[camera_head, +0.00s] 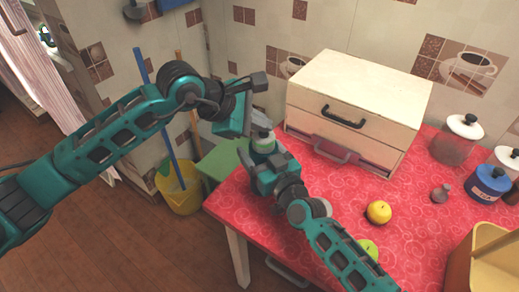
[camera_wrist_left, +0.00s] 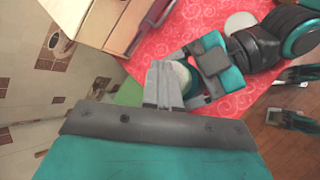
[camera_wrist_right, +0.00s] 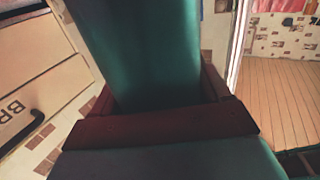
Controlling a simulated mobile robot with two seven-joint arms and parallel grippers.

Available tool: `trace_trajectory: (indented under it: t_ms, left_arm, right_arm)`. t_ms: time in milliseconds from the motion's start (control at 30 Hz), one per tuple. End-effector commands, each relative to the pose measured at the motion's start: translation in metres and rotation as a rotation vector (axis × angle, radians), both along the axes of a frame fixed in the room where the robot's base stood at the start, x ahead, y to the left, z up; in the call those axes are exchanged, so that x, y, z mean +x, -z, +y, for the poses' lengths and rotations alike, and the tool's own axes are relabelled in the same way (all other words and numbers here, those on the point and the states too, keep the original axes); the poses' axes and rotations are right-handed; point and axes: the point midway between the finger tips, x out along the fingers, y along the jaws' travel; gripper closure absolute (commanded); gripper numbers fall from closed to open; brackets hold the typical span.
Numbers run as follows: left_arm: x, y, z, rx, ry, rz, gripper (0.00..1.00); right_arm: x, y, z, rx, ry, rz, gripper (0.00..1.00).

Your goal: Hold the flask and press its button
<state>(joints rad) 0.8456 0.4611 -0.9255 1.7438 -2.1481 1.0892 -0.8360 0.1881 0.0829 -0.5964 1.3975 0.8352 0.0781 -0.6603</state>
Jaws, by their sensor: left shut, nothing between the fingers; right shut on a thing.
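My left gripper (camera_head: 260,117) is shut and empty, fingertips right at the flask's top. I cannot tell whether they touch it. The button itself is not distinguishable.
A cream bread box (camera_head: 350,85) stands just right of the flask on the red tablecloth (camera_head: 420,220). A yellow apple (camera_head: 379,212), a green apple (camera_head: 369,247) and jars lie farther right. A yellow bucket (camera_head: 182,195) stands on the floor beyond the table's left edge.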

Motion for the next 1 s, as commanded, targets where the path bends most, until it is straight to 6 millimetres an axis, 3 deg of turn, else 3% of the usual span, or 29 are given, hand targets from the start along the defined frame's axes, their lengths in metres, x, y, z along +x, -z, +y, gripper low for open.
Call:
trace_trajectory:
  t_ms: [800, 1000]
  left_arm:
    - [0.0, -0.009, 0.001, 0.002, -0.001, 0.001, 1.0]
    - [0.001, -0.024, 0.001, 0.001, 0.0, -0.001, 1.0]
  right_arm:
    - [0.0, 0.001, 0.0, -0.001, -0.001, 0.003, 0.83]
    - [0.0, 0.001, 0.0, -0.001, -0.001, 0.003, 0.83]
